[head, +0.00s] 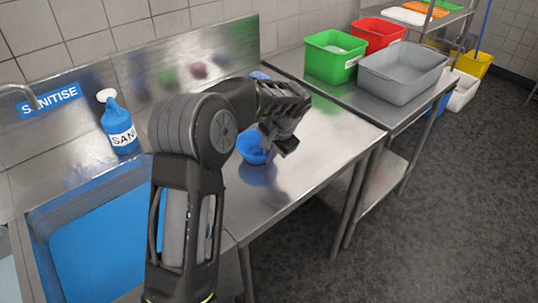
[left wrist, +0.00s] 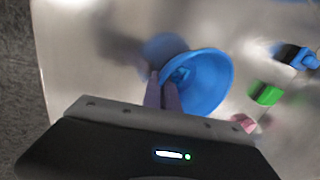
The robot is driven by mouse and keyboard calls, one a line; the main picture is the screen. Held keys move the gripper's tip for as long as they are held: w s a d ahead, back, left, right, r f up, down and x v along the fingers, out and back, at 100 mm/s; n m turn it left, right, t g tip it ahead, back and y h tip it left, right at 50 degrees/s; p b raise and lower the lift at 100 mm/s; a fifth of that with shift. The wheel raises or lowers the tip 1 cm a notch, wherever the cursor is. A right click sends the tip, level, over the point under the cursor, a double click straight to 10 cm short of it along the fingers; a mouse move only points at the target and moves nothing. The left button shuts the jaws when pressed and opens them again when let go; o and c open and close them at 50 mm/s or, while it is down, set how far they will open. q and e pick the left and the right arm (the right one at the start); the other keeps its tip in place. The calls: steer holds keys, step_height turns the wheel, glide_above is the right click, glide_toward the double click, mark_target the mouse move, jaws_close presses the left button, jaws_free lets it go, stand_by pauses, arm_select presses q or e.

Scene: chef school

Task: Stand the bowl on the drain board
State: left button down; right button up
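The blue bowl (head: 250,148) shows over the drain board (head: 322,145), partly hidden behind my left gripper (head: 272,146). Its blue reflection shows in the shiny metal below it. In the left wrist view the bowl (left wrist: 210,88) is tilted, with its inside facing the camera. The fingers of my left gripper (left wrist: 164,92) are close together, with the bowl's near rim between them. My right gripper is in neither view.
A blue-filled sink (head: 95,240) and a sanitiser bottle (head: 119,126) are at the left. Small blue (left wrist: 297,56), green (left wrist: 265,94) and pink (left wrist: 243,122) items lie near the bowl. Green (head: 334,56), red (head: 378,35) and grey (head: 402,75) tubs stand on the table at right.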

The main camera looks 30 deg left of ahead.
arm_select(q)
steer(key=c, duration=1.6)
jaws_free()
steer(key=shift+f, duration=0.1)
steer(key=shift+c, duration=0.2)
steer(key=shift+r+p, duration=0.25)
steer(key=shift+p, duration=0.05)
steer(key=shift+d+r, duration=0.15)
steer(key=shift+r, duration=0.1)
steer(key=b+v, duration=0.2)
steer(key=v, duration=0.9)
steer(key=shift+s+d, duration=0.1)
